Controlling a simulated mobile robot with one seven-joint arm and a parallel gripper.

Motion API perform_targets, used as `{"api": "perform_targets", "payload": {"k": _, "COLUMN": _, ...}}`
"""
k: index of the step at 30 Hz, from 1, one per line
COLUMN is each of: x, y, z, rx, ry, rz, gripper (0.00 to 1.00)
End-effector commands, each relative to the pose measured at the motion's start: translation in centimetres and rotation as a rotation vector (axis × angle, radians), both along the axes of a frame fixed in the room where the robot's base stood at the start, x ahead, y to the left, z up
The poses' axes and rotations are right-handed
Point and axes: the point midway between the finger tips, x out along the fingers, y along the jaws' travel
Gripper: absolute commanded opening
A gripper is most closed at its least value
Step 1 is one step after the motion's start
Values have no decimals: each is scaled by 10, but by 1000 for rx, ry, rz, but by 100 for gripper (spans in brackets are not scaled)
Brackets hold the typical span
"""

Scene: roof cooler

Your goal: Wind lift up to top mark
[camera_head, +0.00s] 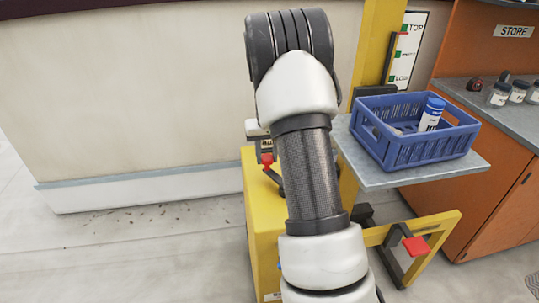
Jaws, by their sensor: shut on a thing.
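The yellow lift (262,225) stands in the middle, largely covered by my own arm. Its grey platform (375,180) is raised and bears a blue crate (400,152). The mark board (411,45) behind it reads TOP at the upper end and LOW at the lower end, with another green mark between. A small red piece (403,33) shows beside the board, just below the TOP mark; I cannot tell for sure that it is the pointer. A red part (267,159) shows at the left of my arm. The winding handle cannot be made out clearly. My gripper is hidden behind my arm.
A white bottle with a blue cap (431,115) stands in the crate. At right, an orange cabinet (490,205) carries a grey counter (500,107) with small jars, under a STORE sign (514,31).

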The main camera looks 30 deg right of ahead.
Motion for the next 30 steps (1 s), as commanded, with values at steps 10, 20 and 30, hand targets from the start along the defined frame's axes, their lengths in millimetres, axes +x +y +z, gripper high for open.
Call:
{"api": "perform_targets", "payload": {"k": 10, "x": 0, "y": 18, "z": 1, "rx": 9, "ry": -2, "rz": 8, "gripper": 6}}
{"api": "perform_targets", "payload": {"k": 20, "x": -3, "y": 25, "z": 1, "rx": 9, "ry": -2, "rz": 9, "gripper": 6}}
{"api": "perform_targets", "payload": {"k": 30, "x": -9, "y": 36, "z": 0, "rx": 10, "ry": 0, "rz": 8, "gripper": 6}}
